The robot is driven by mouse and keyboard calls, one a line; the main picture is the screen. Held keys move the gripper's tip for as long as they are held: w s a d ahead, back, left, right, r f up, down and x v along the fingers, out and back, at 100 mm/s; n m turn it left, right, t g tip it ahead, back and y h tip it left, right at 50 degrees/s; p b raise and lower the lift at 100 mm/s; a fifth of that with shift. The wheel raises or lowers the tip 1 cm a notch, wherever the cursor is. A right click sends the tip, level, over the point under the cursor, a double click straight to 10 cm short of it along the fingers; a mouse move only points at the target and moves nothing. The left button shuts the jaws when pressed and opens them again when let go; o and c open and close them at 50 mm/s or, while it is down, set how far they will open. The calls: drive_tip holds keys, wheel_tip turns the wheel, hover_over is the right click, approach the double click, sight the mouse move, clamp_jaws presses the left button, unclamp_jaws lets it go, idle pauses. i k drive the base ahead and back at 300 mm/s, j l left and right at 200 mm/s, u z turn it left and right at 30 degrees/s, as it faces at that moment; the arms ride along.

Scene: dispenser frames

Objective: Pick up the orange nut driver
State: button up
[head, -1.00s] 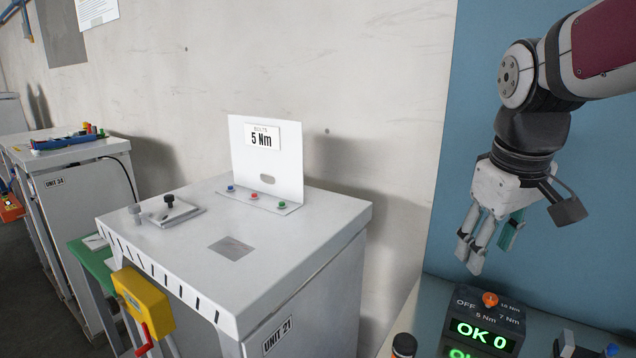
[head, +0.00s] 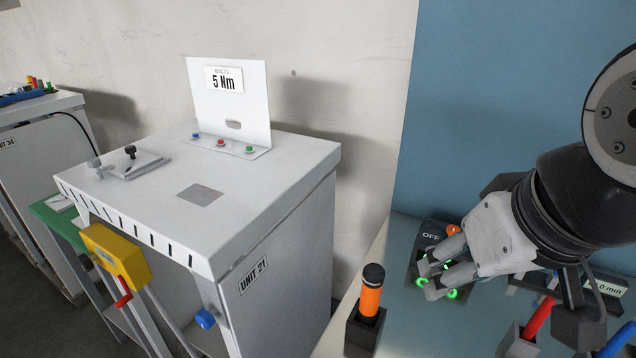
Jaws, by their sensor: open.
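The orange nut driver (head: 371,297) stands upright in a dark square holder (head: 361,333) at the lower middle of the head view. It has an orange handle with a black top. My gripper (head: 430,281) is open, to the right of the nut driver and apart from it, above the dark box with the green display. Its fingers point to the left and down and cover most of that box.
The dark box (head: 428,236) shows an orange knob and the word OFF. A red-handled tool (head: 539,318) stands in another holder at the lower right. The white Unit 21 cabinet (head: 290,190) with a 5 Nm sign stands to the left. A blue panel rises behind the bench.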

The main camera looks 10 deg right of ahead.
sight(374, 273)
drive_tip(key=k+j+u, duration=0.2)
drive_tip(key=k, duration=0.25)
drive_tip(key=k+u, duration=0.2)
drive_tip(key=k, duration=0.25)
drive_tip(key=k+j+u, duration=0.2)
drive_tip(key=k, duration=0.25)
